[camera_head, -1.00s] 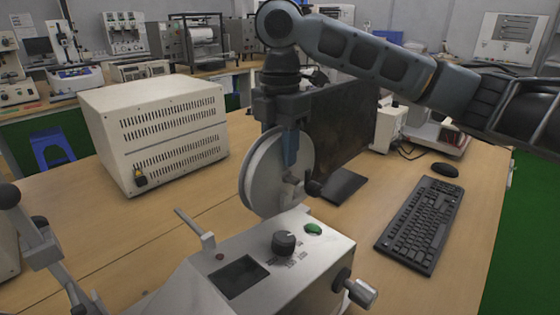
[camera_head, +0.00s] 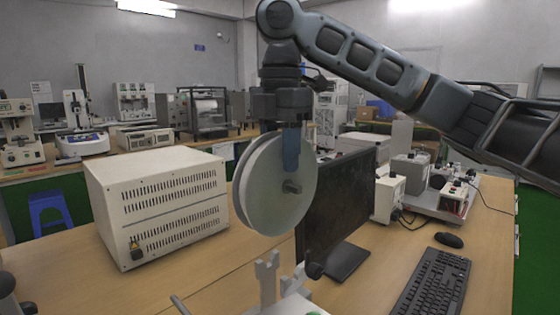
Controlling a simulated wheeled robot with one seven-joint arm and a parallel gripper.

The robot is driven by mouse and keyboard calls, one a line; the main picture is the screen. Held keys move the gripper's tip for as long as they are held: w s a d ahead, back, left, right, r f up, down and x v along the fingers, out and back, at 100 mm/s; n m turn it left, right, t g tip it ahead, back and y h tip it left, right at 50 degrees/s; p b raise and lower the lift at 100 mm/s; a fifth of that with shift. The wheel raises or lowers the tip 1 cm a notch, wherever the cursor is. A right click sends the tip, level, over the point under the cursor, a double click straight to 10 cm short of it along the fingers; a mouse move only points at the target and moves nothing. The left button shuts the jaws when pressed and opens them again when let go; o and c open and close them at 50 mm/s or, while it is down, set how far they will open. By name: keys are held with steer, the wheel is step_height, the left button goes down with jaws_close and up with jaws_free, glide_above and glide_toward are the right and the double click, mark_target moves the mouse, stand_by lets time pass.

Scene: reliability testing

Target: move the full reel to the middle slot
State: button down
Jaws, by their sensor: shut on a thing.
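A large pale grey reel (camera_head: 270,200) hangs upright from my gripper (camera_head: 288,150) in the middle of the head view. My gripper points down, and its blue-tipped fingers are shut on the reel's upper part. The reel has two round flanges and a short shaft end at its centre. Below it, a pale forked upright (camera_head: 267,278) of the bench machine shows at the bottom edge, with a gap between it and the reel. Most of the machine is out of view. I cannot make out a middle slot.
A black monitor (camera_head: 345,205) stands close behind and right of the reel. A large white vented box (camera_head: 160,205) is at the left. A keyboard (camera_head: 435,285) and mouse (camera_head: 449,240) lie on the wooden table at the right. Bare tabletop (camera_head: 215,265) lies between box and machine.

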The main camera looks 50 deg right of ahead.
mark_target(280, 224)
steer(key=shift+f+b, duration=2.4)
steer(key=shift+f, duration=4.35)
